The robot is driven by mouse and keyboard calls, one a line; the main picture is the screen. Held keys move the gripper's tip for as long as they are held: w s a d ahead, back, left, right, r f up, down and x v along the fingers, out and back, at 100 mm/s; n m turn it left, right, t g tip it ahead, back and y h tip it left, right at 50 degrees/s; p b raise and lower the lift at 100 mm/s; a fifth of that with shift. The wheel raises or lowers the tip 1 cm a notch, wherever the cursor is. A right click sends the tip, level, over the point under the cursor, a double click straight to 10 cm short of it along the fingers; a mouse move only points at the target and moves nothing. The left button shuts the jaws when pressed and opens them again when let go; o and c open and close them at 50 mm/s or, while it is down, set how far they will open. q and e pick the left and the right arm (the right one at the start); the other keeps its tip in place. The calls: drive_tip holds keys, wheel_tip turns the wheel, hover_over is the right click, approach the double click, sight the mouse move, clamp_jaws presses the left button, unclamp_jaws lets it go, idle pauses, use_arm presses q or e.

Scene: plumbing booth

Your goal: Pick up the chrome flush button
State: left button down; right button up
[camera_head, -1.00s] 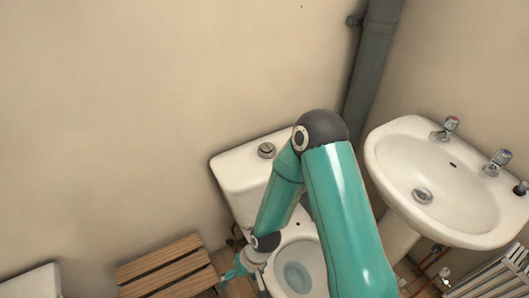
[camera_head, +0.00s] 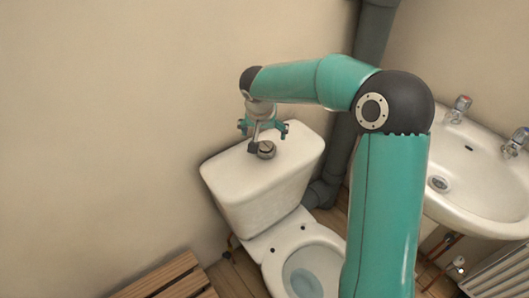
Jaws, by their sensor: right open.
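The chrome flush button (camera_head: 267,151) is a small round disc on top of the white toilet cistern (camera_head: 262,190). My right gripper (camera_head: 263,137) points down over the cistern lid, close above and beside the button. It is open, with nothing seen between its fingers. One dark finger shows just left of the button; whether it touches the button I cannot tell. My left gripper is not in view.
The toilet bowl (camera_head: 308,268) is below the cistern, with its seat area open. A white basin (camera_head: 480,185) with two taps stands at the right. A grey pipe (camera_head: 350,130) runs down behind my right arm. Wooden slats (camera_head: 170,280) are at the lower left.

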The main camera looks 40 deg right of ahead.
sight(265, 146)
drive_tip(key=p+x, duration=0.1)
drive_tip(key=x, duration=1)
drive_tip(key=shift+w, duration=0.1)
drive_tip(key=c, duration=1.4)
